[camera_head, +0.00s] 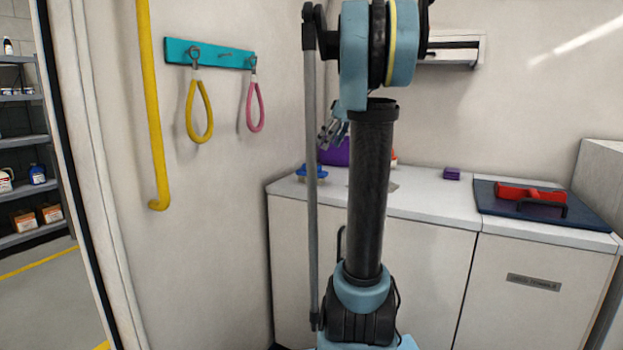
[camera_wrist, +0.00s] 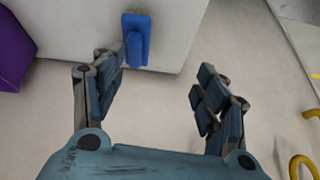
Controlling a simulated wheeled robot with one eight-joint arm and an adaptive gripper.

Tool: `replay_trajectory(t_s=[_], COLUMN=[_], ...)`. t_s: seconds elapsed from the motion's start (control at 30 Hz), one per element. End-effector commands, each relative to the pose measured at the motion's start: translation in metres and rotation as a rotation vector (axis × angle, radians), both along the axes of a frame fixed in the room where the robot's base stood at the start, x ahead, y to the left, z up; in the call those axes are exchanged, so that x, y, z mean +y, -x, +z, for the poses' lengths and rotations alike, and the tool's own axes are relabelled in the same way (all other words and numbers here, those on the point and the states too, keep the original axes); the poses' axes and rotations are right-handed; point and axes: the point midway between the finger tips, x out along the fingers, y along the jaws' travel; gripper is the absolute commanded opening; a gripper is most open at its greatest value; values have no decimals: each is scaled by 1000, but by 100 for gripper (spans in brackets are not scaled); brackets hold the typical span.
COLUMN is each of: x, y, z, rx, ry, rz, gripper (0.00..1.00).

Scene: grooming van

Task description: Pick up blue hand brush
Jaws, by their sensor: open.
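The blue hand brush (camera_head: 312,172) lies on the white counter at its left end, close to the side wall. It also shows in the wrist view (camera_wrist: 137,42), top centre-left, near the counter's edge. My gripper (camera_head: 333,132) is above the counter, above and slightly right of the brush in the head view, partly hidden by my arm. In the wrist view my gripper (camera_wrist: 163,68) is open with nothing between its fingers. The brush shows beyond the left finger, apart from the middle of the gap.
A purple object (camera_head: 336,153) stands on the counter (camera_head: 425,192) beside the brush, partly behind my arm. A small purple block (camera_head: 452,174) and a red item (camera_head: 530,192) on a dark mat (camera_head: 585,213) are farther right. Yellow (camera_head: 199,112) and pink (camera_head: 255,108) loops hang on the left wall.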

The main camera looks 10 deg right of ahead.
Motion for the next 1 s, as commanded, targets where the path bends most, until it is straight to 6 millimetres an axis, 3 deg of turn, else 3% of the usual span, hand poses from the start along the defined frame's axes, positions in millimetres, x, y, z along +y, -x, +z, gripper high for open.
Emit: replay_trajectory(t_s=[0.1,0.37,1.0], x=[-12,-16,26], y=[-24,-42,-72], z=[13,14,-76], rx=[-32,-58,-58], ry=[-8,-12,-12], rz=[43,82,82], gripper=[67,67,67])
